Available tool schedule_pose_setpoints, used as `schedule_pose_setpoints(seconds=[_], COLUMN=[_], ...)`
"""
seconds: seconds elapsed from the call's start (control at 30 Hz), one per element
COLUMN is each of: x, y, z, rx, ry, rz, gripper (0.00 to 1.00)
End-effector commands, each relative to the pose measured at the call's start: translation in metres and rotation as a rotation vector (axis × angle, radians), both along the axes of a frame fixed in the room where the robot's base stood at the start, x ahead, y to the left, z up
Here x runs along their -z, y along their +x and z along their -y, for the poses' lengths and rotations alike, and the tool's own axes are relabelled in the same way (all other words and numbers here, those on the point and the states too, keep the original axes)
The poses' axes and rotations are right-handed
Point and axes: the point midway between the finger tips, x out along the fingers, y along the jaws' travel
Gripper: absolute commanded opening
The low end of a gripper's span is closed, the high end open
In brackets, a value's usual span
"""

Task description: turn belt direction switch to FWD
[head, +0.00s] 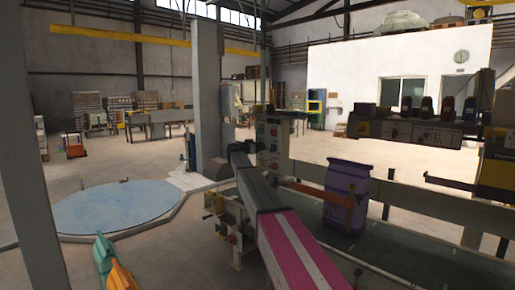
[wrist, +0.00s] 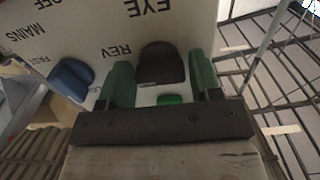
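In the wrist view a pale switch panel (wrist: 100,25) carries the printed words MAINS, OFF, EYE and REV. A black knob (wrist: 160,64), near the word REV, stands between the two green fingers of my gripper (wrist: 162,82). The fingers are apart, one on each side of the knob, with narrow gaps; contact is not clear. Which way the knob points cannot be read, and no FWD label shows. A small green part (wrist: 170,99) lies just below the knob. In the head view a grey control box (head: 271,137) has red and green buttons; my gripper is not clear there.
A blue knob (wrist: 72,78) sits on the panel left of my fingers. Dark bars (wrist: 285,75) show at right in the wrist view. In the head view a purple sack (head: 346,190) stands right of the control box. Open floor with a blue round plate (head: 115,207) lies left.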

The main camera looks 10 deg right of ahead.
Motion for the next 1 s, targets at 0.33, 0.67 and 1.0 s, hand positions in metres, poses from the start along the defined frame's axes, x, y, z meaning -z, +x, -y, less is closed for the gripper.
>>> schedule_pose_setpoints(seconds=[0.33,0.67,1.0], x=[0.0000,0.0000,0.0000], y=[-0.0003,-0.0003,-0.0003], z=[-0.0002,-0.0003,-0.0003], rx=[0.000,0.001,0.001], ry=[-0.005,-0.086,-0.264], rz=[-0.007,-0.118,-0.365], gripper=[0.25,0.25,0.25])
